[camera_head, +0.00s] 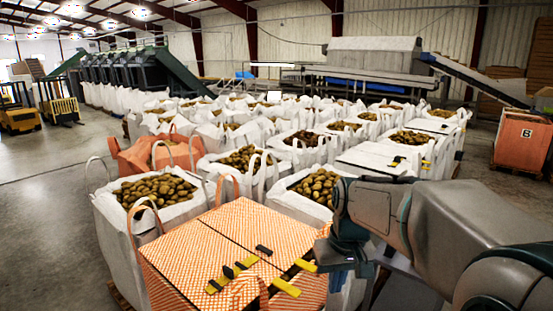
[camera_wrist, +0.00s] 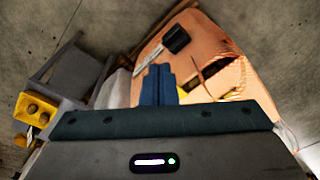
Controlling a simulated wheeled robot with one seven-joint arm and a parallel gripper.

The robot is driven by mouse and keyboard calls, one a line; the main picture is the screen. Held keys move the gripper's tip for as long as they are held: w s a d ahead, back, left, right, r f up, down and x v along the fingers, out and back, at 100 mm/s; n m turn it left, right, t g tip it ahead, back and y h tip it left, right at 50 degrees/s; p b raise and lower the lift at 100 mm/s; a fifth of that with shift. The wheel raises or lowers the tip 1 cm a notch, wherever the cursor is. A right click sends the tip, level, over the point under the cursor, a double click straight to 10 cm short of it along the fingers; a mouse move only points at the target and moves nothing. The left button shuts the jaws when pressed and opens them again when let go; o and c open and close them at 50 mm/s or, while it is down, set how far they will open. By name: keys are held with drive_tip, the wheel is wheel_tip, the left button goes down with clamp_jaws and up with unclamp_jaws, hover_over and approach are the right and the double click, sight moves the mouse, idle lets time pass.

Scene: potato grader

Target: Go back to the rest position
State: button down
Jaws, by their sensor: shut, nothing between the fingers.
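My gripper (camera_wrist: 158,70) shows in the wrist view as two blue fingers pressed together, with nothing between them. Beyond the fingers is an orange surface (camera_wrist: 215,50), with a black block (camera_wrist: 175,39) on it. In the head view my arm reaches in from the right, and its dark end is over the right edge of the orange-and-white checked bag top (camera_head: 215,240). The fingers cannot be made out clearly there.
Yellow and black pieces (camera_head: 285,287) lie on the checked top. Open white bags of potatoes (camera_head: 115,235) stand close behind and left. An orange crate marked B (camera_head: 522,140) stands at right. Forklifts (camera_head: 60,98) are far left. Floor (camera_head: 50,200) at left is clear.

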drive_tip(key=s+d+f+m+t, duration=0.1)
drive_tip(key=s, duration=0.6)
drive_tip(key=s+d+f+m+t, duration=0.1)
drive_tip(key=s+f, duration=0.1)
drive_tip(key=s, duration=0.5)
drive_tip(key=shift+s+d+h, duration=0.3)
drive_tip(key=shift+d+h, duration=0.05)
drive_tip(key=shift+h, duration=0.05)
